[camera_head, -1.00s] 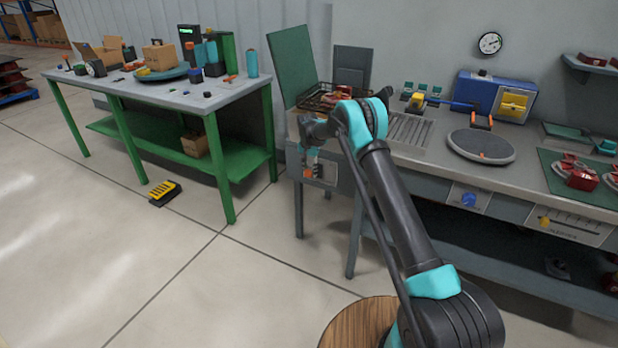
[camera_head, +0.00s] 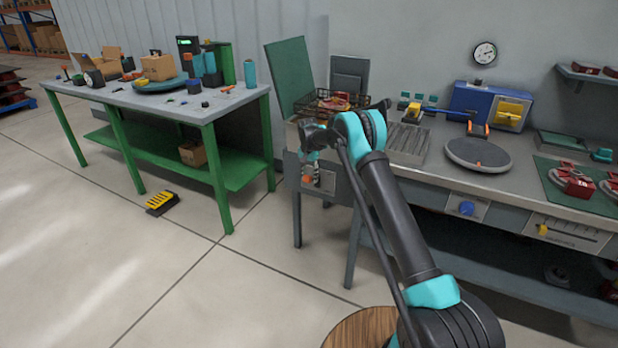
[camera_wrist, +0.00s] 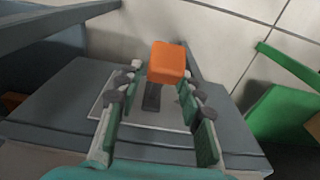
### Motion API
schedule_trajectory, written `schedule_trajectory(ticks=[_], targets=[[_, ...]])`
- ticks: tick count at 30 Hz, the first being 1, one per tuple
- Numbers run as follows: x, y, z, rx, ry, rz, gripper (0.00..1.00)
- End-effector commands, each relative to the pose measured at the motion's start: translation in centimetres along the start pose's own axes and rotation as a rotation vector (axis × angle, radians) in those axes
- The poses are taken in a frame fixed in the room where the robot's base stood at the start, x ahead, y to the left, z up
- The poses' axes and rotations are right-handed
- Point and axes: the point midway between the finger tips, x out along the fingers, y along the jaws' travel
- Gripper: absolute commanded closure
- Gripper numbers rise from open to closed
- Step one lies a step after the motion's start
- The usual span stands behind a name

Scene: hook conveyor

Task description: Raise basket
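The dark wire basket (camera_head: 318,103) sits at the left end of the grey workbench, with red parts in it. Below it on the bench front is a light panel with an orange-tipped control (camera_head: 308,179). In the wrist view the orange knob (camera_wrist: 168,62) stands on a dark stem between the two fingers of my gripper (camera_wrist: 160,84). The fingers are apart, with gaps visible on both sides of the knob. In the head view my gripper (camera_head: 313,158) is small and partly hidden by my arm, in front of the panel.
A ribbed plate (camera_head: 408,145), a round dark turntable (camera_head: 478,153) and a blue machine (camera_head: 470,103) stand on the workbench. A green-legged table (camera_head: 165,101) is to the left. A yellow-black pedal (camera_head: 161,203) lies on the open floor.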

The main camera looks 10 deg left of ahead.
Motion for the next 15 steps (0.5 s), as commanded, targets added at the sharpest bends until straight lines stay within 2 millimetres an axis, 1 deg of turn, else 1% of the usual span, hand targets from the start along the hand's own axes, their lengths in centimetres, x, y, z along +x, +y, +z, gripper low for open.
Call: schedule_trajectory(ticks=[1,2,11,15], targets=[[0.0,-0.1,0.1,-0.001,-0.001,0.000,0.53],[0.0,-0.1,0.1,-0.001,-0.002,0.000,0.50],[-0.1,-0.1,0.3,-0.002,-0.005,0.001,0.50],[-1.2,-0.1,0.3,-0.002,-0.005,0.001,0.50]])
